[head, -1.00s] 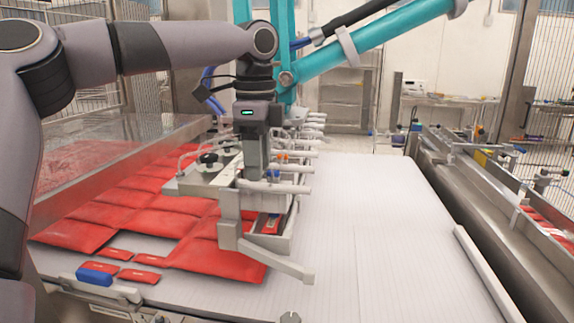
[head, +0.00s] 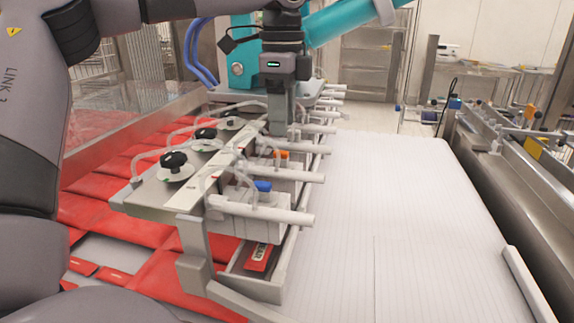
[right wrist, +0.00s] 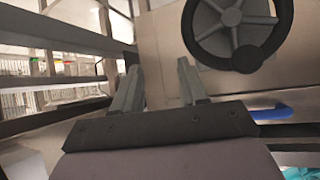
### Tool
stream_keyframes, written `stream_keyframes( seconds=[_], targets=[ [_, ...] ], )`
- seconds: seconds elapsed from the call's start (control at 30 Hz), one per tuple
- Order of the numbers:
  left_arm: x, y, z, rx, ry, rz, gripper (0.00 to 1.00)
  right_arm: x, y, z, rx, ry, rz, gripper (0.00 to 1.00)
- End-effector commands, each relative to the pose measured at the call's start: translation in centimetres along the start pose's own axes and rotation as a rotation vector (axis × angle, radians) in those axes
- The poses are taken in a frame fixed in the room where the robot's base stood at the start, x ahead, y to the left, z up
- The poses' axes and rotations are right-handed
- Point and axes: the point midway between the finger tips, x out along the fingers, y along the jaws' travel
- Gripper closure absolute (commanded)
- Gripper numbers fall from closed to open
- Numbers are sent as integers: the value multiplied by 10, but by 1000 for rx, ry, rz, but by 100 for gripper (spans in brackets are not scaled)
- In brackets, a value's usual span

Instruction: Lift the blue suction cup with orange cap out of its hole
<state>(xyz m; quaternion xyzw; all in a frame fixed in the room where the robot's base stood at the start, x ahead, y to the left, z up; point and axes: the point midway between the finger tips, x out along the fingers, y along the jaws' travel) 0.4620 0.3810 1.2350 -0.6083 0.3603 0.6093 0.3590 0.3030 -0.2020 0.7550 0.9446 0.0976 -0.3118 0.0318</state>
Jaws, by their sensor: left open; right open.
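The vacuum picker (head: 165,197) is a metal frame with clear hoses, black knobs and white tubes. An orange cap (head: 281,154) shows on it, just below my left gripper (head: 278,132). The blue suction cup under the orange cap is too small and too hidden to make out. A blue cap (head: 262,186) sits nearer on the same frame. My left gripper points down over the picker and is open, with its fingers seen nearly edge-on and nothing visible between them. My right gripper (right wrist: 158,85) is open and empty in the right wrist view.
Red packets (head: 110,205) lie left of and under the picker. A white ribbed conveyor (head: 400,215) is clear on the right. A teal robot arm (head: 340,28) stands behind the picker. A black handwheel (right wrist: 237,30) is beyond my right gripper.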

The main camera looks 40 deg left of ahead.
Motion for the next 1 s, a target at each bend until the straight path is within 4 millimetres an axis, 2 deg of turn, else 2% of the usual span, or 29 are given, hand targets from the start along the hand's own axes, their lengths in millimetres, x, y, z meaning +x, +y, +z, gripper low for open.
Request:
stream_keyframes(
  seconds=[0.27, 0.6, 0.87, 0.93, 1.0],
  targets=[
    [23, 0, 1, 0, -1, 2, 53, 0, 0, 1, 0, -1, 0, 57],
    [68, -2, 5, -1, -1, 1, 53, -1, 0, 0, 0, -2, 0, 57],
    [72, -2, 5, -2, 0, -1, 53, -1, 0, 0, 0, -2, 0, 57],
    [72, -2, 5, -2, 0, -1, 69, -1, 0, 0, 0, -2, 0, 57],
    [71, -2, 5, -2, 0, -1, 92, -1, 0, 0, 0, -2, 0, 57]
  ],
)
